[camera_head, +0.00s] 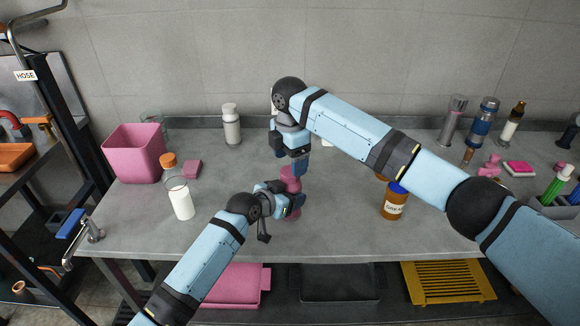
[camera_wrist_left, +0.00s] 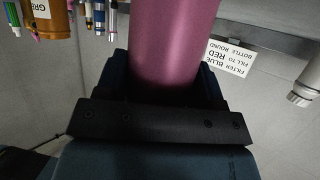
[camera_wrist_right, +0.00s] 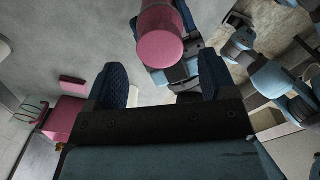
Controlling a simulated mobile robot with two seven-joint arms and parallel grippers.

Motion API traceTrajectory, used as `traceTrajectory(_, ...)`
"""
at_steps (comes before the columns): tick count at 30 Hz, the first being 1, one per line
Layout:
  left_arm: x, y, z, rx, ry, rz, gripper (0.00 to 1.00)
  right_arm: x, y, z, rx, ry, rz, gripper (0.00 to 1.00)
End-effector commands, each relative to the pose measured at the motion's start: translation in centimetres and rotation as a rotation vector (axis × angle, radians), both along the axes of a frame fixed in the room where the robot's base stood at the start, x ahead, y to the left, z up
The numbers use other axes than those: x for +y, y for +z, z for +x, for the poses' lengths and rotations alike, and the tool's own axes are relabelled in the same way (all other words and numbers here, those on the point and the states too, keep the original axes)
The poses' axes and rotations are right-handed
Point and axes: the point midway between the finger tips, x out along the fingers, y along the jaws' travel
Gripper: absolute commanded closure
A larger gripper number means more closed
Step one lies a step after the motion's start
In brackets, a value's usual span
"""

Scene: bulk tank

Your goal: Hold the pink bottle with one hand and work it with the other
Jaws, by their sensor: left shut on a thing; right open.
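The pink bottle (camera_head: 290,184) stands upright near the middle of the grey bench. My left gripper (camera_head: 285,200) is shut around its body from the left. In the left wrist view the bottle (camera_wrist_left: 172,42) rises between the two fingers. My right gripper (camera_head: 299,163) is just above the bottle's top, pointing down, and is open. In the right wrist view the round pink top (camera_wrist_right: 160,49) shows beyond the spread fingers, with nothing between them. The bottle's lower part is partly hidden by my left gripper.
A pink bin (camera_head: 134,153) and an orange-capped bottle (camera_head: 182,200) stand to the left. An amber bottle with a blue cap (camera_head: 394,206) stands to the right, near my right arm. A white bottle (camera_head: 231,126) stands at the back. The bench front between them is clear.

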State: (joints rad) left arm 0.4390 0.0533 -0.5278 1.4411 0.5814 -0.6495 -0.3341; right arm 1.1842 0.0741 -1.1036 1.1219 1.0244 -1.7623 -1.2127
Motion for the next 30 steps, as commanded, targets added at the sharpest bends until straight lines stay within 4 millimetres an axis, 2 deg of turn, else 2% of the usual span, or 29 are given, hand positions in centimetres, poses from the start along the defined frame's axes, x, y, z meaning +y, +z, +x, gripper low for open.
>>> traceTrajectory(3, 0.0, -0.1, 0.0, 0.001, 0.0, 0.001, 1.0, 0.0, 1.1, 0.0, -0.001, 0.0, 0.0, 0.22)
traceTrajectory(9, 0.0, 0.0, 0.0, 0.001, 0.0, 0.001, 1.0, 0.0, 1.2, 0.0, 0.0, 0.0, 0.0, 0.22)
traceTrajectory(11, 0.0, 0.0, 0.0, 0.001, 0.0, 0.001, 1.0, 0.0, 1.2, 0.0, 0.0, 0.001, 0.0, 0.27)
traceTrajectory(14, 0.0, 0.0, 0.0, 0.001, 0.0, 0.001, 1.0, 0.0, 1.5, 0.1, -0.003, 0.042, -0.001, 0.27)
traceTrajectory(24, 0.0, 0.0, 0.0, 0.0, 0.0, 0.0, 1.0, 0.0, 3.8, 0.1, -0.003, 0.522, -0.002, 0.27)
traceTrajectory(30, 0.0, 0.0, 0.0, 0.0, 0.0, 0.0, 1.0, -0.1, 4.2, 0.0, 0.001, 0.635, 0.0, 0.27)
